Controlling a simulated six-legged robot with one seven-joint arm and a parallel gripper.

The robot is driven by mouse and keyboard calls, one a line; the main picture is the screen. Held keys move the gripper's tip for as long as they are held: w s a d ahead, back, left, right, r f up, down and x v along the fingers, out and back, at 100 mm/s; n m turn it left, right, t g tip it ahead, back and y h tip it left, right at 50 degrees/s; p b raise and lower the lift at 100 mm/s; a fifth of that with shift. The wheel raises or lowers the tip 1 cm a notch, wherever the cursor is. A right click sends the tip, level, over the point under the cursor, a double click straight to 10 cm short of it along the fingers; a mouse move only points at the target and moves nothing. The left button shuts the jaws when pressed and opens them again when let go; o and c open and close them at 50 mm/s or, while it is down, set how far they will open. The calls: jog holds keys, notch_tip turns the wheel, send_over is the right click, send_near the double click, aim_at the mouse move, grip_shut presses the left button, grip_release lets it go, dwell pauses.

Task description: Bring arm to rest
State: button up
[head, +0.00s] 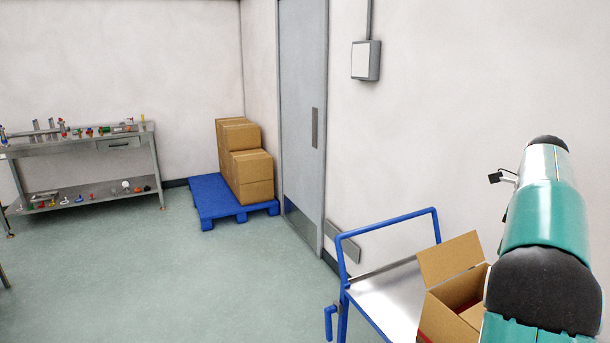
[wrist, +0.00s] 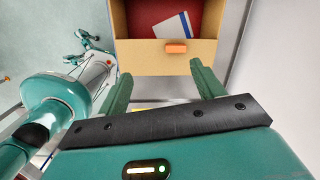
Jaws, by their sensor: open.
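My arm (head: 545,230), teal and white with black joints, rises at the right of the head view. The gripper itself does not show there. In the wrist view my gripper (wrist: 160,85) has its two green fingers spread apart with nothing between them. An open cardboard box (wrist: 130,57) with a red inside lies beyond the fingertips. A white and blue flat item (wrist: 172,27) lies inside the box. A small orange piece (wrist: 176,47) shows at the box's near side; whether it is attached cannot be told.
The open box (head: 462,262) stands on a blue-railed cart (head: 385,290) beside the right wall. A workbench (head: 85,143) with several small parts stands at the left. Stacked cartons (head: 250,170) rest on a blue pallet (head: 212,197) by a grey door (head: 303,110). The middle floor is clear.

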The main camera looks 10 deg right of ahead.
jog(key=s+a+r+n+t, duration=0.15)
jog(key=s+a+n, duration=0.25)
jog(key=a+n, duration=0.55)
jog(key=s+a+r+n+t, duration=0.1)
jog(key=s+a+r+n, duration=0.3)
jog(key=a, duration=1.1)
jog(key=s+a+f+n+t, duration=0.2)
jog(key=s+a+f+n, duration=1)
jog(key=a+n, duration=0.3)
jog(key=shift+s+a+f+n, duration=0.2)
jog(key=shift+s+a+n, duration=0.2)
jog(key=shift+s+n, duration=0.4)
jog(key=shift+s, duration=0.1)
jog(key=c, duration=0.6)
jog(key=shift+c, duration=0.4)
